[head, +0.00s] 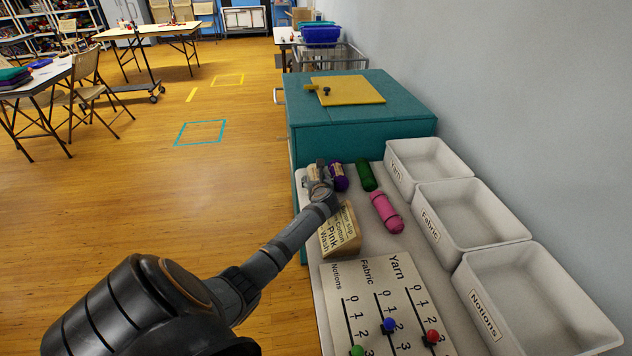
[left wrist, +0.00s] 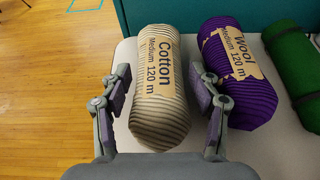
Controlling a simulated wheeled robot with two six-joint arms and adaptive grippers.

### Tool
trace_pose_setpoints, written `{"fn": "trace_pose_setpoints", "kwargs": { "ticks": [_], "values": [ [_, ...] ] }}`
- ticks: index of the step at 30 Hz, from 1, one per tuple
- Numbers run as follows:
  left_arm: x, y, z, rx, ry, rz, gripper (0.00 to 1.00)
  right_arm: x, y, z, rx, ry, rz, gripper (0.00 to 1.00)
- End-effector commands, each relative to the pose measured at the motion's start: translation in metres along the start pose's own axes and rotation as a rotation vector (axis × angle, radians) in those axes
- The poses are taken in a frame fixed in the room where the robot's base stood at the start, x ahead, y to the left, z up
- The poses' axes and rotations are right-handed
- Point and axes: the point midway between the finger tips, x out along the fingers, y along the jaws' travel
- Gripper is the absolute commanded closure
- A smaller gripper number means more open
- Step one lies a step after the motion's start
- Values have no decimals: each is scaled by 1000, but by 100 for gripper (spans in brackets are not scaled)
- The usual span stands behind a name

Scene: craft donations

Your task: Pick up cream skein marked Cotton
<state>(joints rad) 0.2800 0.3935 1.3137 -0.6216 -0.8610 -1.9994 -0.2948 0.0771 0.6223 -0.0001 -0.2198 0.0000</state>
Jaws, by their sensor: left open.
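The cream striped skein (left wrist: 160,118) lies on the white table in the left wrist view, its label reading "Cotton Medium 120 m". My left gripper (left wrist: 161,78) is open, with one finger on each side of the skein. I cannot tell whether the fingers touch it. In the head view my left gripper (head: 319,172) mostly covers the skein at the table's far left corner. A purple skein (left wrist: 245,105) marked "Wool Medium 120 m" lies close to its right, near the right finger. My right gripper is not in view.
Bins marked Yarn (head: 428,143), Fabric (head: 487,186) and Notions (head: 575,262) line the right side. A teal cabinet (head: 350,122) stands behind.

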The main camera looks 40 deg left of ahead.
Motion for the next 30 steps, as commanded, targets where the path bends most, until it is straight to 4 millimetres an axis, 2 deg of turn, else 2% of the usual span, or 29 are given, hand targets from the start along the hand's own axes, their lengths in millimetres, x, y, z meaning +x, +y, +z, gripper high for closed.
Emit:
{"fn": "trace_pose_setpoints", "kwargs": {
  "ticks": [3, 6, 16, 25, 30],
  "values": [
    [1, 0, 1, 0, -1, 0, 38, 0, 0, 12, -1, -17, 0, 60],
    [1, 0, 1, 0, -1, 0, 38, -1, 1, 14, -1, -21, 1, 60],
    [1, 0, 0, 0, 0, 0, 81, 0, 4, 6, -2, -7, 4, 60],
    [-1, 0, 5, -1, -1, 0, 81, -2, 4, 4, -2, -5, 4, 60],
    [-9, 0, 27, -1, -3, 0, 81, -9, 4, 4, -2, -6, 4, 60]
  ]
}}
